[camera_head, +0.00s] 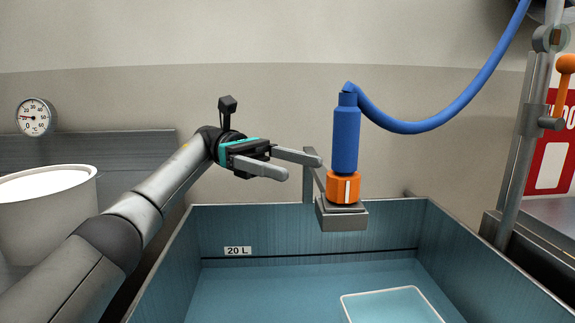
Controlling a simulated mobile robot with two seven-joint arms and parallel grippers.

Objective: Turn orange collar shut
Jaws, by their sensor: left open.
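The orange collar (341,187) sits upright at the lower end of a blue cylinder (346,138), just above a grey block (341,214). A white vertical mark shows on the collar's front. My left gripper (304,167) is open and empty, to the left of the collar and a little higher. Its two fingers point right, toward the blue cylinder, and appear apart from it and from the collar. My right gripper is not in the view.
A blue hose (425,127) curves from the cylinder's top to the upper right. A teal tub (310,218) marked 20 L stands below. A white bucket (42,222) and a gauge (35,117) are at left. A metal post with an orange-knobbed lever (563,85) stands at right.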

